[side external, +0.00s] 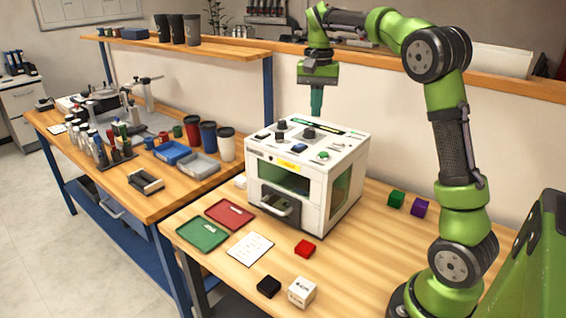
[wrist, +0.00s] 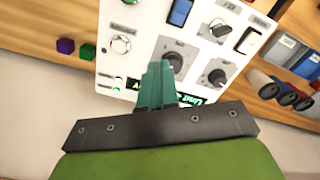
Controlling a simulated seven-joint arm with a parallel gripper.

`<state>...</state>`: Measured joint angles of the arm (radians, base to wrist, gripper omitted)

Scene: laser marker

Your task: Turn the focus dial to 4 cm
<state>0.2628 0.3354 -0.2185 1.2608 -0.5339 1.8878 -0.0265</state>
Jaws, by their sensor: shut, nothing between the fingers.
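The white laser marker (side external: 305,180) stands on the wooden bench, with its control panel on top. My gripper (side external: 316,112) points down above the back of the panel, with its teal fingers shut and empty. In the wrist view the fingertips (wrist: 160,66) overlap the edge of a large black dial (wrist: 174,60); I cannot tell whether they touch it. A second dial (wrist: 217,77) and a third (wrist: 219,29) sit to its right. The labels are too small to read, so I cannot tell which is the focus dial or its setting. The fingers hide part of the panel.
A round button (wrist: 121,45) and a blue switch (wrist: 180,12) are also on the panel. A green cube (side external: 396,198) and a purple cube (side external: 418,207) lie right of the machine. Red (side external: 250,220) and green trays (side external: 183,236) lie in front. The space above the panel is otherwise clear.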

